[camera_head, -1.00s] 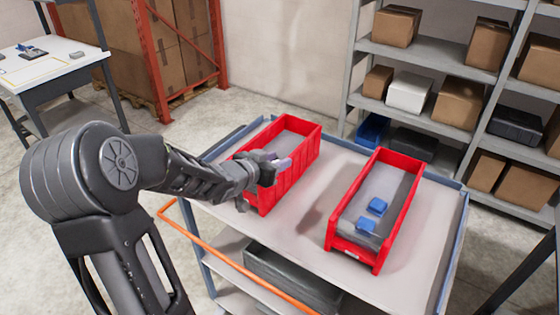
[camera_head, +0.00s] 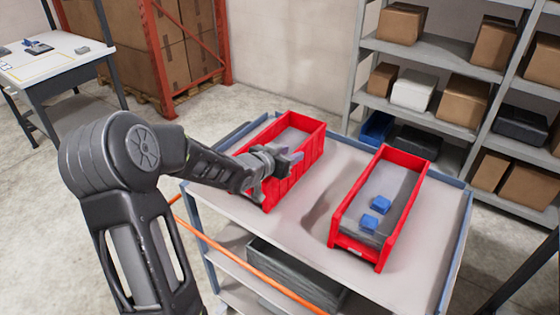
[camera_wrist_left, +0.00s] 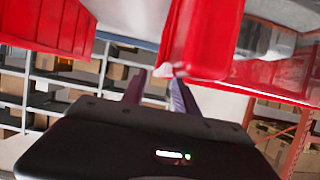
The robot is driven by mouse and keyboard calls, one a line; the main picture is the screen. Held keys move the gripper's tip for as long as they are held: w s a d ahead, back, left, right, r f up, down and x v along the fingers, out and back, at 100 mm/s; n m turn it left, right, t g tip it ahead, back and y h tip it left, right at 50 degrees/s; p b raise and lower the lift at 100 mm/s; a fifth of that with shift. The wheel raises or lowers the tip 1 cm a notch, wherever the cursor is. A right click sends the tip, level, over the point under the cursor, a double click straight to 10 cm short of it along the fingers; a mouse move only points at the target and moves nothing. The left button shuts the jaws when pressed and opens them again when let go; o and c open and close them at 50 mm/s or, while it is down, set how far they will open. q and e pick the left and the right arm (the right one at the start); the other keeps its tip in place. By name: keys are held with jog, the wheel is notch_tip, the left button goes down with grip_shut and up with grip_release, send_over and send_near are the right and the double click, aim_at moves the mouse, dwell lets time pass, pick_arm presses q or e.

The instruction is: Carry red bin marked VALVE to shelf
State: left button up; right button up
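Two red bins stand on a grey cart top (camera_head: 300,225). The left red bin (camera_head: 311,150) has its near end partly hidden by my left gripper (camera_head: 292,157). The right red bin (camera_head: 405,205) holds blue blocks (camera_head: 377,204) and has a small pale label on its near end. No VALVE marking is readable on either bin. In the left wrist view my gripper's fingers (camera_wrist_left: 160,92) are apart, close to a red bin wall (camera_wrist_left: 205,35). Whether they touch it, I cannot tell. My right gripper is not in view.
Grey shelving (camera_head: 450,58) with cardboard boxes stands behind the cart. A blue bin (camera_head: 377,129) is on a lower shelf. The cart has a raised blue-grey rim and an orange handle (camera_head: 270,282). A white table (camera_head: 45,58) is at the far left.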

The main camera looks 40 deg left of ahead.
aim_at(297, 151)
pick_arm(q)
jog(key=x, duration=0.3)
jog(key=shift+w+f+p, duration=0.1)
jog(key=shift+w+p, duration=0.15)
jog(key=shift+p, duration=0.05)
jog(key=shift+c, duration=0.2)
grip_shut()
dwell(1.2)
jog(key=shift+w+r, duration=0.1)
jog(key=shift+r, duration=0.1)
